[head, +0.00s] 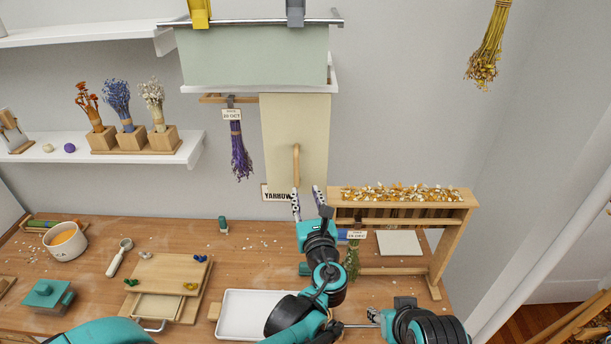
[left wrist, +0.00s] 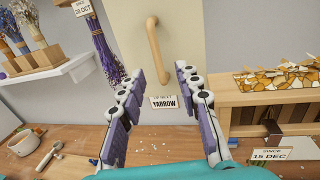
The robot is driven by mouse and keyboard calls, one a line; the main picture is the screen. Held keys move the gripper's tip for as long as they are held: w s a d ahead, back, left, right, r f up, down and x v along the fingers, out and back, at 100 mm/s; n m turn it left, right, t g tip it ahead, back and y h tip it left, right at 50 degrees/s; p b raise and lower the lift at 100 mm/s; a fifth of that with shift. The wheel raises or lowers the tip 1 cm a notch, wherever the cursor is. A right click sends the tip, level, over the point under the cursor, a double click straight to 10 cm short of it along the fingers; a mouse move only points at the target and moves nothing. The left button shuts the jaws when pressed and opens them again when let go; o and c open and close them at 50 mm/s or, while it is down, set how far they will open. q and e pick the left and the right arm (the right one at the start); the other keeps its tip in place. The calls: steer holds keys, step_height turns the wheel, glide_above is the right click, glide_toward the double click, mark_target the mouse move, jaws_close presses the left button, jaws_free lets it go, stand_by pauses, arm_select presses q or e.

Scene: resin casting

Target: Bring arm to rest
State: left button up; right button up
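My left gripper (head: 309,192) is raised above the back of the workbench, fingers pointing up and away. In the left wrist view its two fingers (left wrist: 158,100) stand apart with nothing between them. Beyond them hangs a cream panel (head: 313,130) with a vertical wooden handle (head: 296,165); the handle also shows in the left wrist view (left wrist: 157,50). The fingertips look below the handle and apart from it. A YARROW label (left wrist: 164,102) shows between the fingers.
A wooden rack (head: 455,235) topped with yellow flakes stands close to the right of my left gripper. A tagged green bunch (head: 352,262) hangs beside my left arm. A white tray (head: 240,318), wooden press boards (head: 165,275) and a bowl (head: 66,242) stand on the bench (head: 185,232).

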arm_select(q)
steer(key=shift+a, duration=0.1)
steer(key=s+a+f+n+g+y+b, duration=0.1)
steer(key=s+a+f+n+g+b, duration=0.1)
steer(key=s+a+f+n, duration=0.3)
steer(key=s+a+f+n+g+b, duration=0.1)
steer(key=a+f+n+g+b, duration=0.1)
steer(key=a+n, duration=0.45)
steer(key=s+a+f+n+g+y+b, duration=0.1)
steer(key=s+a+f+n+g, duration=0.1)
steer(key=s+a+f+n, duration=0.25)
steer(key=s+a+f+n+g+h+b, duration=0.1)
steer(key=s+f+n+g+h+b, duration=0.1)
steer(key=s+f+n, duration=0.3)
steer(key=s+a+f+n+g+h+b, duration=0.1)
steer(key=s+f+n+g+h+b, duration=0.1)
steer(key=s+f+n, duration=0.3)
steer(key=s+n, duration=0.4)
steer(key=n, duration=0.4)
steer(key=shift+a+g+h+b, duration=0.25)
steer(key=shift+g+h+b, duration=0.1)
steer(key=shift+g+h, duration=0.05)
stand_by(4.1)
